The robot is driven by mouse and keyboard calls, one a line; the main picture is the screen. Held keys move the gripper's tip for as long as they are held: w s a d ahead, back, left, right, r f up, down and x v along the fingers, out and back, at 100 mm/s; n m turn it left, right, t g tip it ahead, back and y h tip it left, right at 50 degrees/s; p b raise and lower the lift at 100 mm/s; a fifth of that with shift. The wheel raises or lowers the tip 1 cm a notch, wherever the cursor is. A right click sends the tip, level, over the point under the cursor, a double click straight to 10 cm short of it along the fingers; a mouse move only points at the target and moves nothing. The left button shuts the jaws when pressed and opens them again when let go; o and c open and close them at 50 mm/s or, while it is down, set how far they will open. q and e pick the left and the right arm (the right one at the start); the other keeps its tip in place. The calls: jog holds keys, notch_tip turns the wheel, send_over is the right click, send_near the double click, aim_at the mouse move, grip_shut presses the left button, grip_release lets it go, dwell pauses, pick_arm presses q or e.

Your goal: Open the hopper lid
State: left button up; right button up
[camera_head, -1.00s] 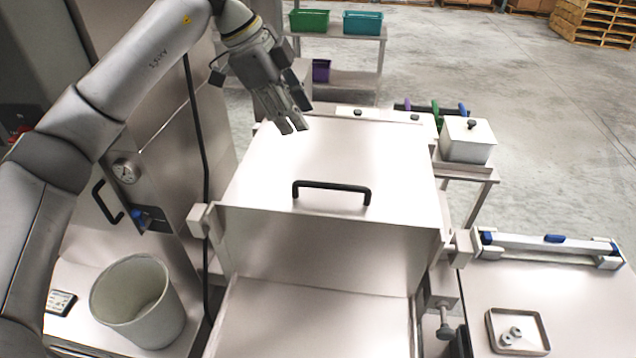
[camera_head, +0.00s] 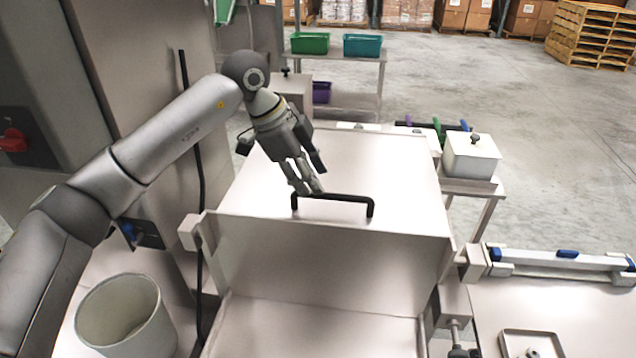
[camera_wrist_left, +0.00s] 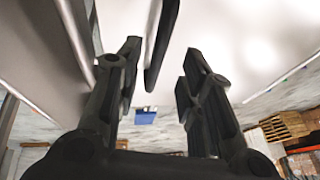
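The hopper lid (camera_head: 345,163) is a pale metal panel lying shut over the hopper in the head view. Its black bar handle (camera_head: 333,198) stands near the lid's front edge. My left gripper (camera_head: 308,190) is just behind the left end of the handle, its fingers pointing down at the lid. The handle (camera_wrist_left: 161,45) shows there as a dark bar ahead of the fingers, nearer the left one. My right gripper is not in view.
A white bucket (camera_head: 126,318) stands at the lower left. A lidded white container (camera_head: 470,160) sits on a side table to the right. A small tray (camera_head: 531,345) lies on the right-hand bench. A dark cable hangs left of the hopper.

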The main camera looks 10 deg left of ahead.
pick_arm(q)
jog(key=shift+p+x, duration=0.45)
jog(key=shift+x, duration=1.65)
jog(key=shift+c, duration=0.3)
grip_shut()
